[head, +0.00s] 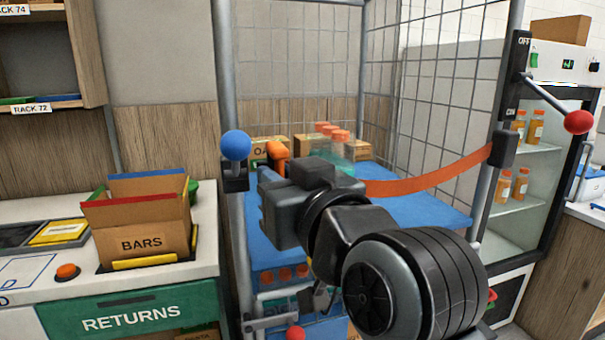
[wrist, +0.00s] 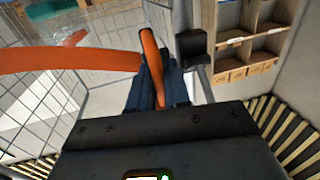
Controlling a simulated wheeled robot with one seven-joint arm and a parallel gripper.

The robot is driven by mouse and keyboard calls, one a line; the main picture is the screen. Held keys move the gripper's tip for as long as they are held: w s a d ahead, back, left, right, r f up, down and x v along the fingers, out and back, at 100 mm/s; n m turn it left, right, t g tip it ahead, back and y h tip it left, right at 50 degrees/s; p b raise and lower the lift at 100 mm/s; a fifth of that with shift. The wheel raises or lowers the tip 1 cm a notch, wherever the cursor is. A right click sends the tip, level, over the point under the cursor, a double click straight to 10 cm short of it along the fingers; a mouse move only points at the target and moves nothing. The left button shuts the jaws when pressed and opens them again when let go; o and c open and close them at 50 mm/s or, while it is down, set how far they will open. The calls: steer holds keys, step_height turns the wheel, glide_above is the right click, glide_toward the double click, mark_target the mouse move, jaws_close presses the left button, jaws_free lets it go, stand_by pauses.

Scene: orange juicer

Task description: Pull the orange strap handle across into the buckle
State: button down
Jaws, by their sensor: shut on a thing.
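The orange strap (head: 430,182) stretches across the front of the wire cage from a black housing (head: 503,149) on the right post. Its orange handle (head: 277,151) is in my gripper (head: 268,173), near the left post. In the wrist view my gripper (wrist: 153,75) is shut on the upright handle (wrist: 150,50), and the strap (wrist: 65,60) runs off to the left. The black buckle (head: 234,180) is on the left post, just left of the handle in the head view. In the wrist view the buckle (wrist: 192,48) is close to the right of the handle, seemingly apart.
A blue ball knob (head: 236,145) sits above the buckle. Boxes and orange-capped bottles (head: 340,136) stand on the blue shelf (head: 450,214) behind the strap. A counter with a BARS box (head: 142,243) is at left, and a fridge (head: 540,150) at right.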

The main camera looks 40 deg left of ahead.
steer(key=shift+s+a, duration=0.55)
steer(key=shift+s, duration=0.3)
steer(key=c, duration=1.3)
jaws_free()
steer(key=shift+a, duration=0.1)
steer(key=shift+o, duration=0.2)
steer(key=b+v, duration=0.1)
steer(key=v, duration=0.7)
steer(key=shift+w, duration=0.2)
